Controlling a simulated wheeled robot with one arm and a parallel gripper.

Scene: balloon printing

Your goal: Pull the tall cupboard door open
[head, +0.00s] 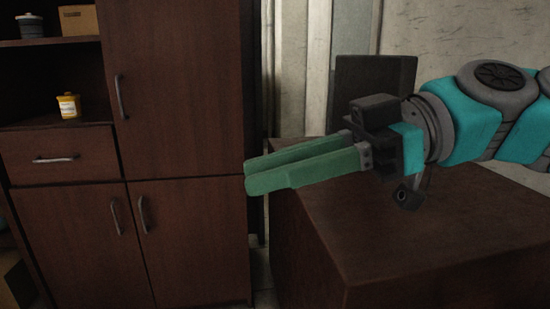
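The tall cupboard door (180,80) is a dark brown wooden panel at the upper right of the cupboard, and it looks shut. Its upright grey handle (121,97) is near its left edge. My gripper (247,178) has two green fingers pointing left, side by side. The fingertips overlap the cupboard's right edge in the picture, well to the right of and below the handle. Whether they touch the cupboard is unclear. The fingers lie close together, and this angle does not show how far apart they are. Nothing shows held between them.
Below are two lower doors (195,245) with upright handles and a drawer (60,155). Open shelves at the left hold a yellow jar (68,105), a grey pot (31,26) and a box (78,20). A brown table or block (400,250) stands under my arm.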

